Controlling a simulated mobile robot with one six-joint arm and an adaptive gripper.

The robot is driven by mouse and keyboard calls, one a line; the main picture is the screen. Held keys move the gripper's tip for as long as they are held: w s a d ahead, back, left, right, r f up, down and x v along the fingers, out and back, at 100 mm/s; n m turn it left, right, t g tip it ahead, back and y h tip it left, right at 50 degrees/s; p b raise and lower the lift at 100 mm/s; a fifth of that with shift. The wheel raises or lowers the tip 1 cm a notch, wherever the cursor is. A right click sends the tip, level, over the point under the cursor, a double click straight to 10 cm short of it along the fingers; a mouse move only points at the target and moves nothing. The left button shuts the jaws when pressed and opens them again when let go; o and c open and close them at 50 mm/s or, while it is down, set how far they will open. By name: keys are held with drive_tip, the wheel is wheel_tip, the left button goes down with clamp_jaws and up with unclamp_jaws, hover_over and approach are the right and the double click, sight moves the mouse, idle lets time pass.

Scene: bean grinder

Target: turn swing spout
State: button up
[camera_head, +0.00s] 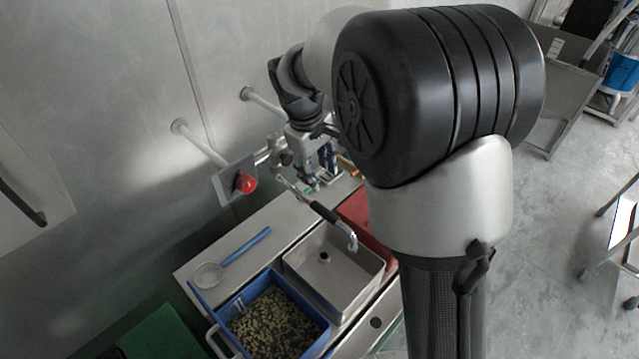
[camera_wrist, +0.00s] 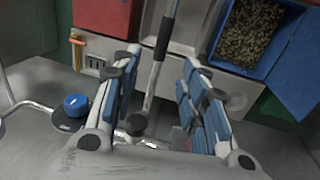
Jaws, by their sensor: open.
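The swing spout (camera_head: 322,211) is a thin metal tube with a black sleeve and a hooked end over the metal sink (camera_head: 296,262) in the head view. In the wrist view the spout (camera_wrist: 152,82) runs up from its pivot, between the two fingers, with its black sleeve beyond them. My gripper (camera_wrist: 160,78) is open around the tube, and I see no clear contact. In the head view my gripper (camera_head: 322,176) is near the spout's wall-side end, partly hidden by my arm. A red knob (camera_head: 245,182) sits on the wall pipework; a blue knob (camera_wrist: 76,105) shows left in the wrist view.
A blue bin (camera_head: 225,308) of beans stands beside the sink, with a blue-handled strainer (camera_head: 208,275) on the counter left of it. A red block (camera_head: 358,211) lies right of the sink. Wall pipes (camera_head: 203,144) stick out near my gripper.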

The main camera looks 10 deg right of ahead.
drive_tip(key=s+f, duration=0.1)
drive_tip(key=s, duration=0.1)
approach(329, 214)
drive_tip(key=f, duration=0.3)
drive_tip(key=d+f, duration=0.1)
drive_tip(key=f, duration=0.4)
drive_tip(key=shift+w+d+f+p, duration=0.25)
drive_tip(key=shift+w+f+p, duration=0.1)
drive_tip(key=shift+f, duration=0.05)
drive_tip(key=shift+w, duration=0.1)
drive_tip(key=shift+c, duration=0.6)
clamp_jaws()
